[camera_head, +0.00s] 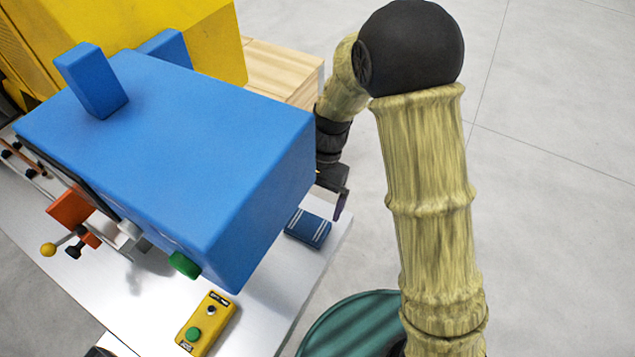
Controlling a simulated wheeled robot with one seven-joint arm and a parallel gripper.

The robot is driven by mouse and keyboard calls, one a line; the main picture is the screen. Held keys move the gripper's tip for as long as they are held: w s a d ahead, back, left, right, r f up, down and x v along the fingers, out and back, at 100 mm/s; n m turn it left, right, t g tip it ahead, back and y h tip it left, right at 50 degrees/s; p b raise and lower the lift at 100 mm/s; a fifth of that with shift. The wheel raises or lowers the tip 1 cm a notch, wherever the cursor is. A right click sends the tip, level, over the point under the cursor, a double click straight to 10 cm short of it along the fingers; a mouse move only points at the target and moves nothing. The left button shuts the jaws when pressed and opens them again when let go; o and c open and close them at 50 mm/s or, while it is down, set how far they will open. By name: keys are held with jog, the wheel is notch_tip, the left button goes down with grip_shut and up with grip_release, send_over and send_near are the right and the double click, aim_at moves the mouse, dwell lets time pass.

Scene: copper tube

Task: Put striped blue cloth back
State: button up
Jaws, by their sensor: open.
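The striped blue cloth (308,229) lies folded on the white table (262,312), near its right edge. It is dark blue with pale stripes, and the blue machine stands close to its left. My gripper (338,205) is open, above and slightly to the right of the cloth in the picture. The fingers are small and partly dark here. I see no cloth between them, and I cannot tell how high they are above the table.
A large blue machine (180,150) fills the table's left and middle. A yellow control box (206,324) with a green button sits at the front. A wooden crate (285,68) and a yellow machine (205,30) are behind. A round green object (345,325) stands right of the table.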

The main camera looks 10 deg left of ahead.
jog(key=v, duration=0.5)
dwell(0.6)
jog(key=s+d+r+n+t+h, duration=0.1)
jog(key=s+d+n+t, duration=0.1)
jog(key=d, duration=0.8)
jog(key=s+d+r+n+t, duration=0.1)
jog(key=s+d+t, duration=0.3)
jog(key=d, duration=0.6)
jog(key=shift+r+n+t+h, duration=0.2)
jog(key=shift+n+t+h, duration=0.2)
jog(key=shift+n, duration=0.3)
jog(key=shift+d, duration=0.1)
